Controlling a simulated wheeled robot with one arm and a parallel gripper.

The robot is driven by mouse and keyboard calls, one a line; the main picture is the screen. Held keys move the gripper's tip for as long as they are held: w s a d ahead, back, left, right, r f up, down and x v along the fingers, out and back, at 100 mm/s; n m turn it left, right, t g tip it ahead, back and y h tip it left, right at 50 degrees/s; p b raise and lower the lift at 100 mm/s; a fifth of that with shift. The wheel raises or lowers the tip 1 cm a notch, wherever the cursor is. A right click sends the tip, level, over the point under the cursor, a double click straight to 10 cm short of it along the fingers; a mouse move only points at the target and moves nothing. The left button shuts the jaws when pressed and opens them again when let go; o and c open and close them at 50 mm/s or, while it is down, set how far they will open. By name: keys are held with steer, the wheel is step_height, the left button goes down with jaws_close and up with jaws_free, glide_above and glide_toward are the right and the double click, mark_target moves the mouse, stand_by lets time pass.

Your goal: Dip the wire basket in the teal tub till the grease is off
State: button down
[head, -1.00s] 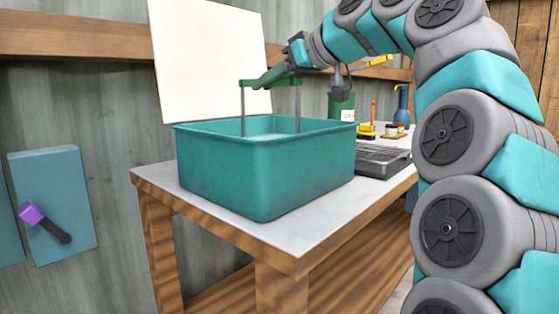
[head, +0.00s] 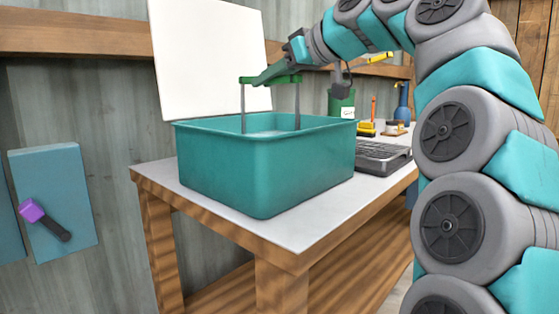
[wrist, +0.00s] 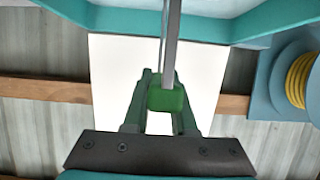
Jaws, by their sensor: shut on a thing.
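The teal tub (head: 265,170) stands on the white-topped bench, with a pale surface just visible inside its rim. The wire basket's green handle (head: 287,79) is above the tub, and its two grey uprights run down behind the front wall. The basket's body is hidden by that wall, so I cannot see any grease. My gripper (head: 262,80) is shut on the handle over the tub. In the wrist view the green fingers (wrist: 160,110) close around the green grip, with a grey rod (wrist: 170,40) running up towards the teal tub (wrist: 270,22).
A white board (head: 210,60) stands behind the tub. To its right are a dark grey tray (head: 383,157), a green can (head: 341,104), a yellow item (head: 366,130) and a blue bottle (head: 402,105). The bench front strip is clear.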

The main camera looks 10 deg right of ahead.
steer(key=shift+r, duration=0.15)
step_height(320, 180, up, 13)
steer(key=p, duration=1.2)
steer(key=shift+r, duration=0.15)
stand_by(0.5)
